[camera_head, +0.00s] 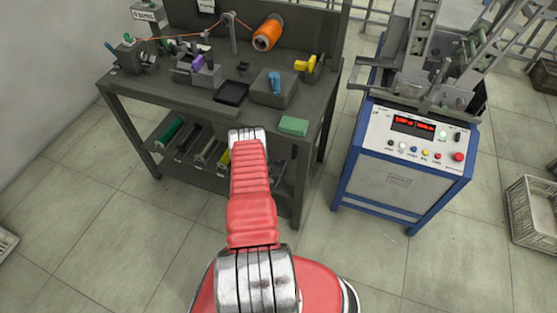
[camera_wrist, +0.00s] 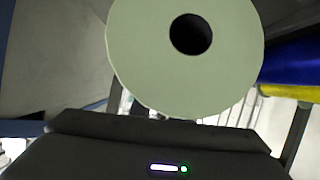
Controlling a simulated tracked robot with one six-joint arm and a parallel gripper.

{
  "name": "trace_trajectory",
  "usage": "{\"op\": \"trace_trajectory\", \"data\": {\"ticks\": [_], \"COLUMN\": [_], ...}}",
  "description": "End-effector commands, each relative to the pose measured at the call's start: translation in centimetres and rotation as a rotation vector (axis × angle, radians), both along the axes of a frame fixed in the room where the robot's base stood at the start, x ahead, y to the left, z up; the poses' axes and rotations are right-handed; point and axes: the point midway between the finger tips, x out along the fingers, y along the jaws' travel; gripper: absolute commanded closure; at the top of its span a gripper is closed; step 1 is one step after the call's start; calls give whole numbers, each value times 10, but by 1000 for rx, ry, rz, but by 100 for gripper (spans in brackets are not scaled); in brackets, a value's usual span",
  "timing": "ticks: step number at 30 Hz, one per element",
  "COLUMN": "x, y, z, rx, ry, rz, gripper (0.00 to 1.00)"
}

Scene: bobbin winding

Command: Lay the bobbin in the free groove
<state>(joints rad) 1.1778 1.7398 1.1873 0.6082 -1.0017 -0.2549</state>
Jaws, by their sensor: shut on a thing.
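A bobbin (camera_wrist: 140,60) fills the top middle of the wrist view. Its round, pale green end disc faces the camera, with a dark hole at its centre. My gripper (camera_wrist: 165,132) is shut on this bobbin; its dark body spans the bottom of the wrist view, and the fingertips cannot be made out. In the head view my red arm reaches to the bench and hides the gripper and held bobbin. A rack on the lower shelf (camera_head: 165,163) holds several bobbins, including a green one (camera_head: 171,132) and a pale one (camera_head: 205,150). I cannot tell which groove is free.
The bench top (camera_head: 205,93) carries an orange spool (camera_head: 267,33), a black tray (camera_head: 231,92) and a green block (camera_head: 293,126). A blue-framed machine (camera_head: 400,170) stands to the right. A blue and yellow thing (camera_wrist: 295,65) is close at the wrist view's right.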

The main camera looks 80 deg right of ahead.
Motion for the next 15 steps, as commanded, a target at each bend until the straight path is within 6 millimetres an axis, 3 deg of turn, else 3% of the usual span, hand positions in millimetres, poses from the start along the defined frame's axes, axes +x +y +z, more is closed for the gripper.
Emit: {"op": "trace_trajectory", "data": {"ticks": [15], "x": [-2], "y": [-13], "z": [0], "rx": [0], "ry": [0], "rz": [1], "gripper": [100]}}
